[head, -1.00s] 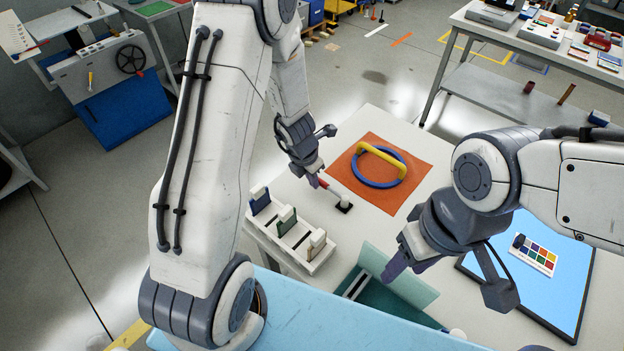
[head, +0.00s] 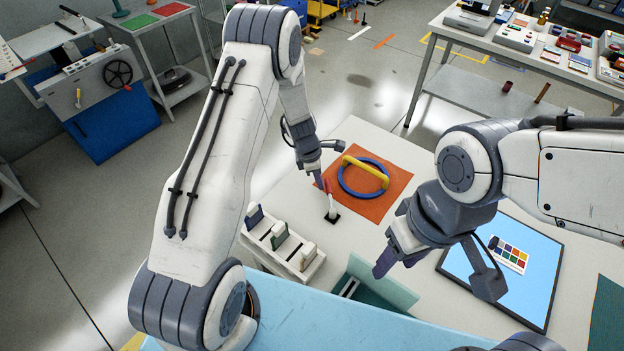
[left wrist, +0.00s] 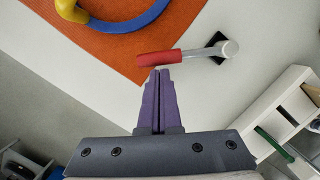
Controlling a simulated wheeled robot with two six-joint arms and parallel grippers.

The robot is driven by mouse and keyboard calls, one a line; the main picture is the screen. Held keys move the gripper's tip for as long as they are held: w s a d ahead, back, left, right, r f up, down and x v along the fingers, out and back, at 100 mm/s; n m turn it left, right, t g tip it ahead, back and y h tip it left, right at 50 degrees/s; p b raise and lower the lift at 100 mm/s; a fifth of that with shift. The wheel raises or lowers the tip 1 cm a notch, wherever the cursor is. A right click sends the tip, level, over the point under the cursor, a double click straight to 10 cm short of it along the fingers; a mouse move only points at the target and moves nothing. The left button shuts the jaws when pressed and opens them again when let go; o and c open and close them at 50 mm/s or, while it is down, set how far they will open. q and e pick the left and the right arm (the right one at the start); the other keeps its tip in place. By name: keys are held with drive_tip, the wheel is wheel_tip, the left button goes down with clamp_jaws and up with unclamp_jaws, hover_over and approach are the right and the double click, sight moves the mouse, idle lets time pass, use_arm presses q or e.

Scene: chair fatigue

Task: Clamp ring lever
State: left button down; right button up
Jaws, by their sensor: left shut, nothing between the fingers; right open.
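The lever has a red grip (head: 326,187) and a pale arm (head: 332,205) on a small black base (head: 332,217), beside the orange mat. In the left wrist view its red grip (left wrist: 157,58) points left from the round grey pivot (left wrist: 229,47). The blue ring (head: 345,184) with a yellow bar (head: 365,172) lies on the orange mat (head: 398,180). My left gripper (head: 318,183) is shut and empty, its tips (left wrist: 160,72) right beside the red grip; I cannot tell whether they touch. My right gripper (head: 382,268) is open, above the table's near side.
A white rack (head: 290,262) with several upright pieces stands left of the lever. A green open box (head: 380,290) is at the front. A blue panel (head: 520,280) with a colour chart (head: 508,254) lies at right. White tabletop is bare between lever and rack.

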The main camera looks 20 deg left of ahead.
sight(330, 183)
use_arm(q)
drive_tip(key=shift+w+d+m, duration=0.5)
drive_tip(key=shift+d+m, duration=0.2)
drive_tip(key=shift+m, duration=0.3)
drive_tip(key=shift+w+d+m+g, duration=0.4)
drive_tip(key=shift+d+m, duration=0.3)
drive_tip(key=shift+m, duration=0.2)
drive_tip(key=shift+w+d+f+m+g+b, duration=0.15)
drive_tip(key=shift+d+m+b, duration=0.1)
drive_tip(key=shift+d+m, duration=0.3)
drive_tip(key=shift+w+d+r+m+g+b, duration=0.15)
drive_tip(key=shift+d+m+b, duration=0.15)
drive_tip(key=shift+m, duration=0.35)
drive_tip(key=shift+d+m+g+b, duration=0.3)
drive_tip(key=shift+d+m+b, duration=0.15)
drive_tip(key=shift+d+m, duration=0.75)
drive_tip(key=shift+a, duration=0.1)
